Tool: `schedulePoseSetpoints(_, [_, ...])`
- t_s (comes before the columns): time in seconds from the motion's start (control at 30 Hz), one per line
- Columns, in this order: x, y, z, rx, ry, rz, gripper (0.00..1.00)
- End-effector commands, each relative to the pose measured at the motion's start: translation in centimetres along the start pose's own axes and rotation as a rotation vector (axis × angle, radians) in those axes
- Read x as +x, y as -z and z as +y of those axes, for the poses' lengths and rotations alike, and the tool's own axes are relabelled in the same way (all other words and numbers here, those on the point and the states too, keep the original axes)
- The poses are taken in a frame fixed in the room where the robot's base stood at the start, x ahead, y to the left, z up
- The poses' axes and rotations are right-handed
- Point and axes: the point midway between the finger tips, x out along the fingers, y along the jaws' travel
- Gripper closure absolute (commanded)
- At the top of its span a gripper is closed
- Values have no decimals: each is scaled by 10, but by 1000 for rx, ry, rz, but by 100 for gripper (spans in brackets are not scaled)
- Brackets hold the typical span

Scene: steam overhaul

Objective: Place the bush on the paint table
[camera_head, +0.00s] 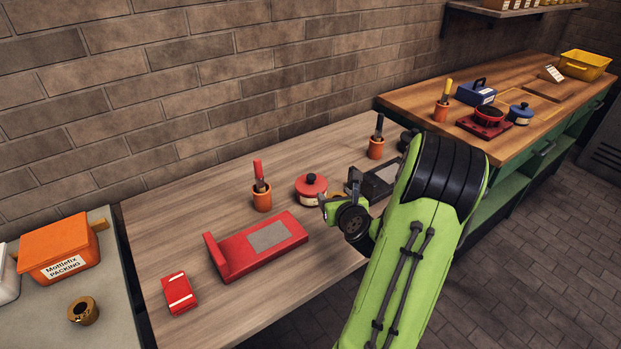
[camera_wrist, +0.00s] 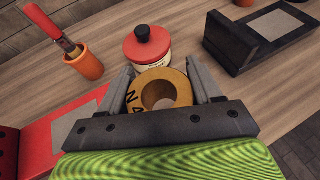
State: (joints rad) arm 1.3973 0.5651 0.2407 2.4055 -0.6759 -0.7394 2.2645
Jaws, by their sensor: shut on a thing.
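The bush (camera_wrist: 182,84) is a brass-coloured ring with a round hole and dark lettering on its face. In the wrist view my gripper (camera_wrist: 160,82) is shut on it, one finger on each side. In the head view my gripper (camera_head: 328,205) is over the front part of the light wooden table (camera_head: 190,240), which holds tins and brush cups and looks like the paint table. The bush appears to be above the tabletop, close to a red-lidded tin (camera_head: 311,187). I cannot make out the bush clearly in the head view.
A red stand (camera_head: 262,247), a red box (camera_head: 179,293), orange brush cups (camera_head: 262,199) and a black stand (camera_head: 378,184) occupy the table. A similar brass ring (camera_head: 83,310) and an orange box (camera_head: 60,250) sit on the left bench. A brown bench (camera_head: 430,103) stands at right.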

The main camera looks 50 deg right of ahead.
Motion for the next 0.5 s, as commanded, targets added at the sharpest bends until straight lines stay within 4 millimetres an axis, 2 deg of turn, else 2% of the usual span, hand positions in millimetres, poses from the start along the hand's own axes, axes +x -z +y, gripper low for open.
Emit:
schedulePoseSetpoints(0.07, [1, 5, -4, 7, 14, 1, 83])
schedulePoseSetpoints(0.23, [18, 46, -4, 13, 14, 4, 83])
schedulePoseSetpoints(0.5, [34, 83, -4, 11, 14, 3, 83])
